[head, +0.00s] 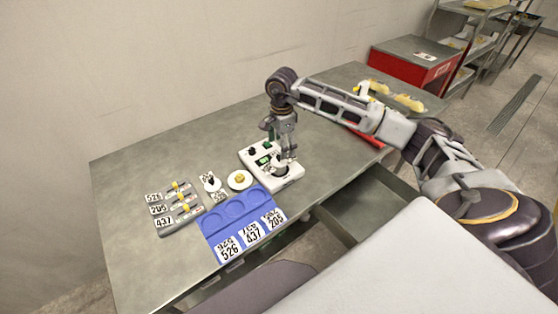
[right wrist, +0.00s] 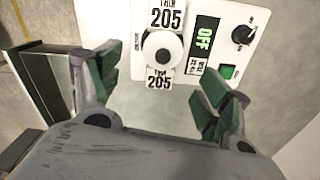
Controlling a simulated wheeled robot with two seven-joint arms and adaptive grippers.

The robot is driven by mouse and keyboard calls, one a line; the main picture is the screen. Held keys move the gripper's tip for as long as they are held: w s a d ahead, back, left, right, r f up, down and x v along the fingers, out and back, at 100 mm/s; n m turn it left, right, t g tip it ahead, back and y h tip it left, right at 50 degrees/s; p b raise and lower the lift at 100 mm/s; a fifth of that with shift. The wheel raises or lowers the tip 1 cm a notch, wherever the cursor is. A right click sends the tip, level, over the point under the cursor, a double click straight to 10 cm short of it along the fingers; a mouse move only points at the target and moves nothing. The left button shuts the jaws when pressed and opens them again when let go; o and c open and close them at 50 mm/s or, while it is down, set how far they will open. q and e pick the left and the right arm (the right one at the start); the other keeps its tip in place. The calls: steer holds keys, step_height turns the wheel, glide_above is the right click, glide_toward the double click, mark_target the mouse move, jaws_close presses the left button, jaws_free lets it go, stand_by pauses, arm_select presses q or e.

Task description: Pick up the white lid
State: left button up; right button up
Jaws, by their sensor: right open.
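A round white lid with a dark knob (right wrist: 150,58) sits on the white scale box, between two labels reading 205, in the right wrist view. In the head view it is mostly hidden behind my right gripper (head: 286,153). My right gripper (right wrist: 162,76) is open above the box, its green-padded fingers apart on either side of the lid and not touching it. A similar white disc with a dark knob (head: 209,187) stands by a tag at the left of the table, and a white dish with a yellow piece (head: 240,181) lies beside it. My left gripper is not in view.
The scale box (head: 291,177) has a black dial (right wrist: 243,36) and a display reading OFF. A blue tray (head: 226,232) with round recesses and number cards lies in front. A grey rack with yellow parts (head: 180,222) stands left. The table's back left is clear.

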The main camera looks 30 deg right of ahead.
mark_target(279, 159)
steer(key=shift+f, duration=0.35)
steer(key=shift+w+a+f+p, duration=0.1)
steer(key=shift+f+p, duration=0.7)
steer(key=shift+f, duration=1.8)
steer(key=c, duration=0.8)
